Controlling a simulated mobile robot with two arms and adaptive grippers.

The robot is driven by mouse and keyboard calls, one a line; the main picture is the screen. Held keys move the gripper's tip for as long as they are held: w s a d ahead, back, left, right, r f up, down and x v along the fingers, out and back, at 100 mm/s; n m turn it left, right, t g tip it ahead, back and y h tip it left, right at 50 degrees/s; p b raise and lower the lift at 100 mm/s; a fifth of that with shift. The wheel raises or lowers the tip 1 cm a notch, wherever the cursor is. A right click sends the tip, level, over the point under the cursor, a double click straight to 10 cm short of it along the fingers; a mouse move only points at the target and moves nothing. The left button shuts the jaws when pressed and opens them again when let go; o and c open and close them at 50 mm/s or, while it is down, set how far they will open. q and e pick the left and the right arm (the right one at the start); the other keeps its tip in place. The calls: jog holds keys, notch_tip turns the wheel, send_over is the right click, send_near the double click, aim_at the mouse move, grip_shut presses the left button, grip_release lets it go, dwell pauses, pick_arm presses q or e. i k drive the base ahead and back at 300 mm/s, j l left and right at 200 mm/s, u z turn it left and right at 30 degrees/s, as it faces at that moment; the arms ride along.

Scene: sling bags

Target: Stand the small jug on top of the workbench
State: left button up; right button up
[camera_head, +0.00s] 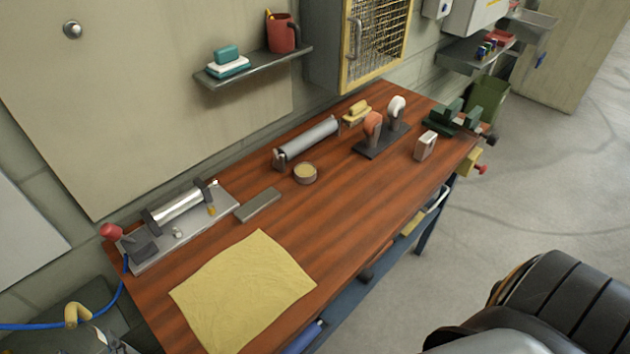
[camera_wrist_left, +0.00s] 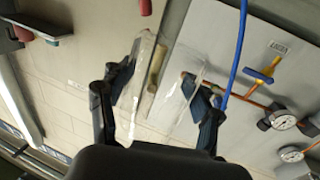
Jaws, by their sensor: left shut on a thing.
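The workbench (camera_head: 330,205) has a reddish-brown wooden top and runs diagonally across the head view. My left gripper (camera_wrist_left: 160,88) shows in the left wrist view, with its two dark fingers on either side of a clear, see-through thing. I take this thing to be the small jug (camera_wrist_left: 146,72); its full outline is hard to make out. The gripper is shut on it. I cannot make out the left gripper or the jug in the head view. My right gripper is in neither view.
A yellow cloth (camera_head: 245,290) lies on the near part of the bench. Behind it are a metal device (camera_head: 180,210), a grey block (camera_head: 258,205), a round tin (camera_head: 305,173) and a grey roller (camera_head: 308,140). A shelf (camera_head: 270,65) hangs above. Bare wood shows right of the cloth.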

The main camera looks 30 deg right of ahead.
aim_at(348, 215)
jog(key=k+l, duration=0.1)
jog(key=l, duration=0.35)
jog(key=k+l, duration=0.15)
jog(key=l, duration=0.3)
jog(key=k+l, duration=0.1)
jog(key=l, duration=0.35)
jog(key=k+l, duration=0.15)
jog(key=l, duration=0.35)
jog(key=k+l, duration=0.1)
jog(key=l, duration=0.35)
jog(key=k+l+z, duration=0.1)
jog(key=l, duration=0.35)
